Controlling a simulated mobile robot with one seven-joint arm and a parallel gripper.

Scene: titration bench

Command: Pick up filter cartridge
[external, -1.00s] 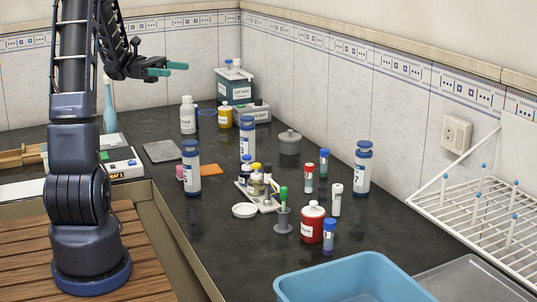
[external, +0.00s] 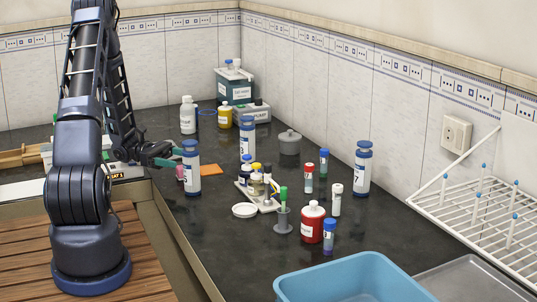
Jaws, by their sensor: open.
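Three similar white-and-blue labelled cylinders with blue tops stand upright on the dark bench, and I take these as filter cartridges. The nearest filter cartridge (external: 191,172) is at the left, a second filter cartridge (external: 247,138) is farther back, and a third filter cartridge (external: 362,170) is at the right near the wall. My gripper (external: 174,157) has teal fingers and is open, low over the bench, just left of the nearest cartridge. Whether the fingertips touch it or reach around it is hard to tell.
A rack of small bottles (external: 257,187), a white dish (external: 244,210) and a red bottle (external: 312,224) stand to the right. A blue tub (external: 355,276) and a white drying rack (external: 480,215) are at the front right.

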